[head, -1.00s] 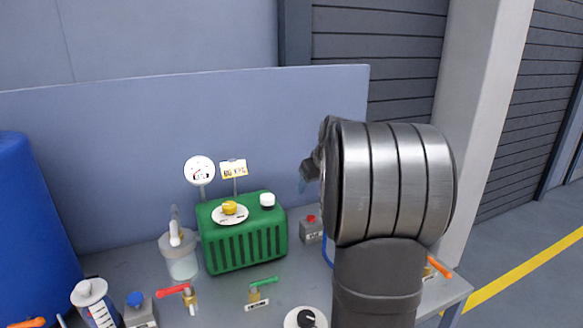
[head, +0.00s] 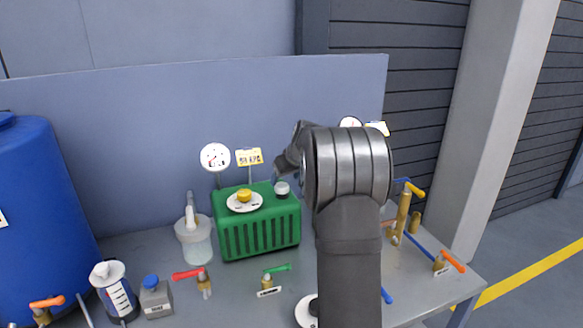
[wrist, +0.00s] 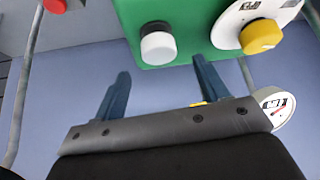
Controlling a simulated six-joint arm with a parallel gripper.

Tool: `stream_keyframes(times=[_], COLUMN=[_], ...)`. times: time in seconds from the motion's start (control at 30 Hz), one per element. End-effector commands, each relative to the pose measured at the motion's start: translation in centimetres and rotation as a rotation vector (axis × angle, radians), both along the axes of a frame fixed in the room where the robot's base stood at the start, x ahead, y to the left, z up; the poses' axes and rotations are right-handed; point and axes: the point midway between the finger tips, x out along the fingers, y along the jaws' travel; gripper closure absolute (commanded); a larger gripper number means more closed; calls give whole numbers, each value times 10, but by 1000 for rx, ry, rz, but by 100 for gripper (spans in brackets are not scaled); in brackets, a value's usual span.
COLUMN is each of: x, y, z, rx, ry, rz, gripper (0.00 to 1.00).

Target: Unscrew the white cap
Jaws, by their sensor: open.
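The white cap (head: 282,188) sits on the right part of the top of the green ribbed box (head: 262,236). In the wrist view the white cap (wrist: 158,46) stands on a dark neck on the green surface, ahead of the fingertips and between their lines. My gripper (wrist: 157,66) is open and empty, with its two blue fingers apart; the cap is not between them at this depth as far as I can tell. In the head view my wrist links hide most of the gripper, which is just above and right of the cap.
A yellow knob (head: 244,195) on a white dial sits left of the cap. A round gauge (head: 215,157) and a yellow sign (head: 249,157) stand behind the box. A red button (wrist: 56,5) shows in the wrist view. Several valves and bottles fill the bench front.

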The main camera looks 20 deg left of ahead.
Motion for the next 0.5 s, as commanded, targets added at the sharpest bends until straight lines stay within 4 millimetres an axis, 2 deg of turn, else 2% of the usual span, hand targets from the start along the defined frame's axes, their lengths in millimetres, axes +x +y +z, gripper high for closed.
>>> stream_keyframes(times=[0.03,0.2,0.5], x=[3,12,18], y=[5,17,27], z=[-10,-33,-50], rx=[-2,-1,1], ry=[3,1,-1], rz=[1,0,0], gripper=[32,32,32])
